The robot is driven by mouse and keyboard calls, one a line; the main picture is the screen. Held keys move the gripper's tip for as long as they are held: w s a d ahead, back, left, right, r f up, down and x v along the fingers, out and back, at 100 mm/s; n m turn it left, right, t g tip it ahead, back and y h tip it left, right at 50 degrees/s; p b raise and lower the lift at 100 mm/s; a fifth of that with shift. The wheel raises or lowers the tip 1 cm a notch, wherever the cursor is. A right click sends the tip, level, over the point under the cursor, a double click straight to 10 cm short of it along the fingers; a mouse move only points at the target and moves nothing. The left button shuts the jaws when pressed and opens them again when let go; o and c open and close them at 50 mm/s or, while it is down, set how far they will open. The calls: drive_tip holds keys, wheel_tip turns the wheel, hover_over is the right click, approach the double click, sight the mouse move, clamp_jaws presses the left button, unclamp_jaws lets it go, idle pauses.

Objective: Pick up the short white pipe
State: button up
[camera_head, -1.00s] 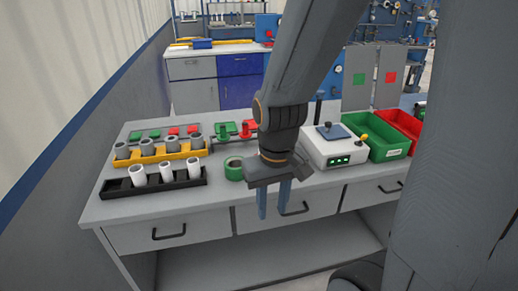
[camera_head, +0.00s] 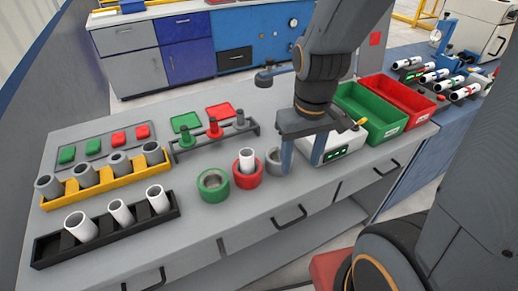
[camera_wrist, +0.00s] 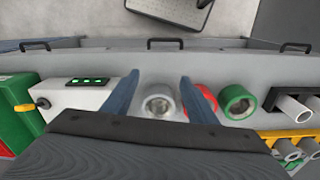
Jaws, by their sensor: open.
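Three white pipes stand in a black rack at the front left in the head view: a left one (camera_head: 80,226), a middle one (camera_head: 121,212) and a right one (camera_head: 157,199). Another white pipe (camera_head: 247,160) stands in a red ring holder (camera_head: 247,175). I cannot tell for certain which one is the short pipe. My gripper (camera_head: 303,162) is open and empty, to the right of the red ring. In the wrist view my gripper (camera_wrist: 160,85) has its fingers on either side of a grey ring holder (camera_wrist: 158,104), seen from above; its right finger partly covers the red ring.
A green ring (camera_head: 213,186) stands left of the red one. A yellow rack (camera_head: 90,190) with several grey pipes lies behind the black rack (camera_head: 50,248). A white control box (camera_head: 338,150) and green and red bins (camera_head: 405,110) stand to the right.

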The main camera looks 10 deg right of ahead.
drive_tip(key=w+a+r+n+p, duration=0.3)
drive_tip(key=w+a+n+p, duration=0.15)
drive_tip(key=n, duration=0.55)
drive_tip(key=n+g+p, duration=0.1)
drive_tip(key=n+p, duration=0.2)
drive_tip(key=n, duration=0.9)
hover_over(246, 153)
drive_tip(key=shift+w+d+r, duration=0.35)
drive_tip(key=shift+w+r, duration=0.05)
drive_tip(key=shift+r, duration=0.05)
drive_tip(key=shift+a+f+n, duration=0.1)
drive_tip(key=shift+a+n, duration=0.05)
drive_tip(key=shift+n, duration=0.25)
drive_tip(key=shift+f, duration=0.25)
wheel_tip(246, 153, down, 2)
drive_tip(key=shift+f+p, duration=0.1)
drive_tip(key=shift+p, duration=0.2)
drive_tip(key=f+p, duration=0.1)
drive_tip(key=f, duration=0.1)
drive_tip(key=s+f+p, duration=0.1)
drive_tip(key=f, duration=0.1)
drive_tip(key=shift+a, duration=0.15)
drive_tip(key=shift+w+f, duration=0.1)
drive_tip(key=shift+f, duration=0.4)
drive_tip(key=shift+c, duration=0.3)
drive_tip(key=c, duration=1.2)
